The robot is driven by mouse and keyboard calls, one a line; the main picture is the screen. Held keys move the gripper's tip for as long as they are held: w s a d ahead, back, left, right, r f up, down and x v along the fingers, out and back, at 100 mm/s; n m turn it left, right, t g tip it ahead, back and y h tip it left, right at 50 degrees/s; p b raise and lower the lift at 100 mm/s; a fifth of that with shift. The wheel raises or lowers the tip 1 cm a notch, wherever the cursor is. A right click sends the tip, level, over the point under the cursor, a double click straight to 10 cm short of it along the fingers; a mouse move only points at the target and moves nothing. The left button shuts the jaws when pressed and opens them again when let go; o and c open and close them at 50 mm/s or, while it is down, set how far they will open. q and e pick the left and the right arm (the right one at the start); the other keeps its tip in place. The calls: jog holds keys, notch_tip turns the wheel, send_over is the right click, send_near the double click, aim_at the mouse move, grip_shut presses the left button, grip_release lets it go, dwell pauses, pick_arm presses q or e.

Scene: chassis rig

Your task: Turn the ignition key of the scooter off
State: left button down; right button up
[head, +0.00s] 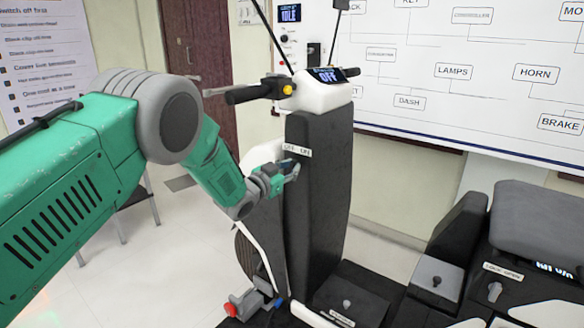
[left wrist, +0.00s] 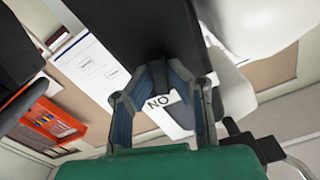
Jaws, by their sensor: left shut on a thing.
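The scooter (head: 318,190) stands in the middle of the head view, with a dark upright front panel. A small white OFF/ON label (head: 297,150) is on this panel, and its ON end shows upside down in the left wrist view (left wrist: 158,101). My left gripper (head: 292,168) is just below the label, against the panel, shut on the ignition key. The fingers hide the key, so its angle cannot be told. In the left wrist view the fingertips (left wrist: 162,62) come together at the dark panel. The dash display (head: 327,76) reads OFF. My right gripper is not in view.
The handlebar with its left grip (head: 248,94) is above my left gripper. A seat (head: 540,222) and a LOCK/OPEN knob (head: 494,290) are at right. A whiteboard (head: 460,60) with labels hangs behind. A red-and-blue part (head: 250,303) sits low near the floor.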

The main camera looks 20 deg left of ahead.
pick_arm(q)
jog(key=shift+s+f+n, duration=0.1)
jog(key=shift+f+n, duration=0.2)
jog(key=shift+n, duration=0.5)
jog(key=shift+s+f+n, duration=0.1)
jog(key=shift+f+n, duration=0.15)
jog(key=shift+n, duration=0.55)
jog(key=c, duration=1.6)
grip_release()
jog(key=shift+o, duration=0.2)
jog(key=shift+w+r, duration=0.1)
jog(key=shift+a+r, duration=0.1)
jog(key=v, duration=1.1)
jog(key=shift+s+a, duration=0.15)
jog(key=shift+s, duration=0.25)
